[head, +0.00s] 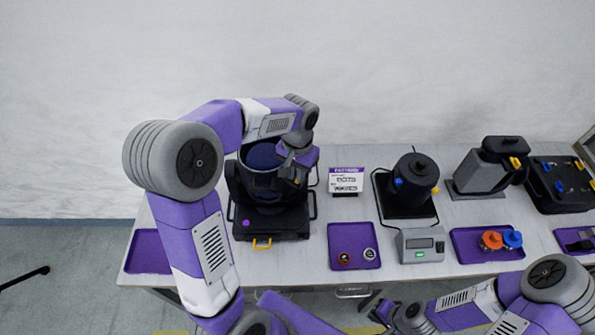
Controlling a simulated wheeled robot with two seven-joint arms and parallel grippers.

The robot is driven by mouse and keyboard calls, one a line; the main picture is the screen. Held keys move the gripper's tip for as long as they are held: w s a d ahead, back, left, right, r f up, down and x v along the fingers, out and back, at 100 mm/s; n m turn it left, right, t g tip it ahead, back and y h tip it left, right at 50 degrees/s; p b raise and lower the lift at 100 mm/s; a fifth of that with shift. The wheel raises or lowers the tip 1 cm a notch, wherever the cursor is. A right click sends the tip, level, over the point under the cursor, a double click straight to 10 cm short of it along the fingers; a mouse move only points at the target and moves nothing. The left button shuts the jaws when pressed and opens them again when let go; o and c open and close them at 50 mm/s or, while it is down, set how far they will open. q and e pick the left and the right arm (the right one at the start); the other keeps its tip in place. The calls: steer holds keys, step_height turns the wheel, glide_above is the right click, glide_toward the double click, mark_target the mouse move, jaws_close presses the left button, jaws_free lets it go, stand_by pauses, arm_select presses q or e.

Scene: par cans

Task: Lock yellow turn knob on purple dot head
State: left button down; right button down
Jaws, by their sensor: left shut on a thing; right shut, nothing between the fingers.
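The purple dot head is a dark round can (262,160) on a black base, with a purple dot (247,223) at the base's front left. My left gripper (291,176) is at the can's right side, shut on a small part there. A bit of yellow, seemingly the yellow turn knob (297,181), shows at its fingertips; the fingers hide most of it. A yellow piece (262,243) also shows at the base's front edge. My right gripper (384,312) is shut and empty in front of the table, low in view.
A purple tray (341,262) with two small round parts lies right of the head. Behind it stands a white label card (346,181). Further right are a black can with a blue knob (413,180), a grey meter (421,245) and a tray with orange and blue knobs (466,250).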

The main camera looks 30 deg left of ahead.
arm_select(q)
steer(key=n, duration=0.4)
steer(key=shift+d, duration=0.1)
steer(key=n, duration=0.4)
steer(key=shift+w+d, duration=0.1)
steer(key=n, duration=0.5)
steer(key=shift+w+r, duration=0.1)
steer(key=shift+w+n+p, duration=0.1)
steer(key=shift+n+p, duration=0.45)
steer(key=shift+n, duration=1.55)
steer(key=c, duration=1.2)
jaws_free()
